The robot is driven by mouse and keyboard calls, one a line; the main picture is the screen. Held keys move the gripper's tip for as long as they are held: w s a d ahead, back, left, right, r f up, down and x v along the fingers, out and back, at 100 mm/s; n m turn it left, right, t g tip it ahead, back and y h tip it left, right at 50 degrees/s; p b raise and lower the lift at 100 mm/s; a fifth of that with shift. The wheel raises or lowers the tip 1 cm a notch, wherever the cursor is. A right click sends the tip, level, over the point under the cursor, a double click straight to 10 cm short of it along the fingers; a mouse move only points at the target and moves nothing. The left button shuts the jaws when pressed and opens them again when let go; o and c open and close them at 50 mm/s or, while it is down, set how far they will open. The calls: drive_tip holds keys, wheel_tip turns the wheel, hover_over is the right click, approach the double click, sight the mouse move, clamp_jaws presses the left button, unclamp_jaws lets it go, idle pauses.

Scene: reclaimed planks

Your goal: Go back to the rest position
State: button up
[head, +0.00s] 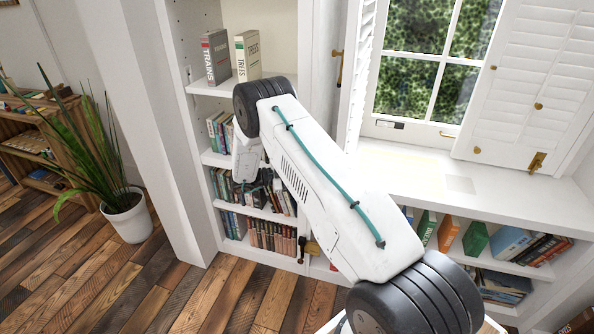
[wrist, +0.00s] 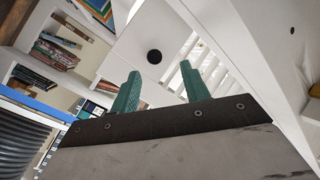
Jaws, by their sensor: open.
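My gripper (wrist: 161,84) shows in the wrist view with its two green fingers apart and nothing between them. White surfaces and a slatted panel lie beyond the fingertips. In the head view my white arm with a teal cable stretches from the lower right up toward the bookcase, then bends down in front of its middle shelves. The gripper end is mostly hidden there behind my arm and against the books, so I cannot tell whether it touches anything.
A white bookcase (head: 208,89) holds two upright books, TRAINS (head: 216,57) and TREES (head: 248,56), above lower rows. Right are a window sill (head: 408,163), shutters (head: 529,80) and a low bookshelf. A potted plant (head: 127,216) stands left. The plank floor (head: 100,275) at lower left is clear.

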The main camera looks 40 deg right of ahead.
drive_tip(key=w+a+r+n+t+y, duration=0.1)
drive_tip(key=w+a+r+n+t, duration=0.25)
drive_tip(key=w+r+t, duration=0.45)
drive_tip(key=w+a+r+n+t+y, duration=0.2)
drive_tip(key=w+a+r+n+t, duration=0.15)
drive_tip(key=w+r+t, duration=0.4)
drive_tip(key=s+a+r+n+t+y, duration=0.1)
drive_tip(key=a+r+n+t+y, duration=0.1)
drive_tip(key=a+r+n+y, duration=0.55)
drive_tip(key=s+a+r+n+t+y, duration=0.25)
drive_tip(key=a+r, duration=0.25)
drive_tip(key=r, duration=0.5)
drive_tip(key=s+a+r+n+g+y, duration=0.25)
drive_tip(key=s+a+n, duration=0.2)
drive_tip(key=s, duration=0.55)
drive_tip(key=s+a+r+n+g+y, duration=0.15)
drive_tip(key=s+a+n+y, duration=0.35)
drive_tip(key=s, duration=0.6)
drive_tip(key=s+d+f+n+g+h, duration=0.1)
drive_tip(key=s+f+n+g+h, duration=0.1)
drive_tip(key=s, duration=1.2)
drive_tip(key=s+d+f+n+g+h, duration=0.2)
drive_tip(key=s+g, duration=0.3)
drive_tip(key=s, duration=0.9)
drive_tip(key=shift+s+f, duration=0.35)
drive_tip(key=shift+f, duration=0.25)
